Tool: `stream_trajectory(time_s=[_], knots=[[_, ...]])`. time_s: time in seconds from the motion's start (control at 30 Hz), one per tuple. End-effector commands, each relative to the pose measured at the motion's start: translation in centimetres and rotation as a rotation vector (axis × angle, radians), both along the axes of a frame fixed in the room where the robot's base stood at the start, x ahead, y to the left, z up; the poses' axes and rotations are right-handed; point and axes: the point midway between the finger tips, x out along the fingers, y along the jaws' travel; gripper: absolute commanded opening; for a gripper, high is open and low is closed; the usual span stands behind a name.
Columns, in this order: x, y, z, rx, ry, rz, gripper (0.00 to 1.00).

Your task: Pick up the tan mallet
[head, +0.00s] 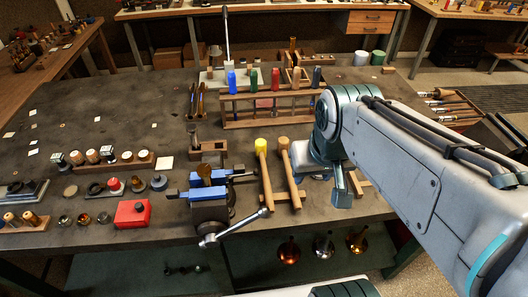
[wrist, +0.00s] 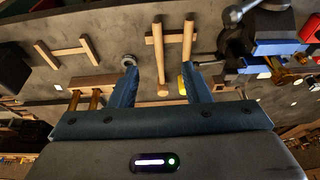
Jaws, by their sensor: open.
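The tan mallet (head: 290,172) lies on a wooden rest on the dark bench, its tan head toward the back and its handle toward the front edge. A mallet with a yellow head (head: 264,172) lies close on its left. My gripper (head: 342,190) is to the right of both, open and empty. In the wrist view my gripper (wrist: 160,72) has its two fingers apart. The tan mallet (wrist: 158,55) shows between them, and the yellow-headed mallet (wrist: 187,42) lies by the right finger, which partly hides it. I see no contact with either mallet.
A blue-jawed vise (head: 208,196) with a long bar stands left of the mallets. A wooden rack (head: 272,122) of coloured-handled tools stands behind them. A red box (head: 132,213) sits at the front left. The bench is mostly bare at the back left.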

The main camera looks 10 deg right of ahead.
Motion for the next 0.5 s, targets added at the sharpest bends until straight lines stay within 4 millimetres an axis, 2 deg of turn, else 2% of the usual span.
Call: stream_trajectory(time_s=[0.03,0.27,0.5], knots=[[1.2,-0.5,-0.7,0.01,0.021,-0.017,0.43],[8.1,-0.3,-2.6,0.062,0.136,0.014,0.43],[15.4,-1.1,-6.2,0.112,0.244,0.035,0.43]])
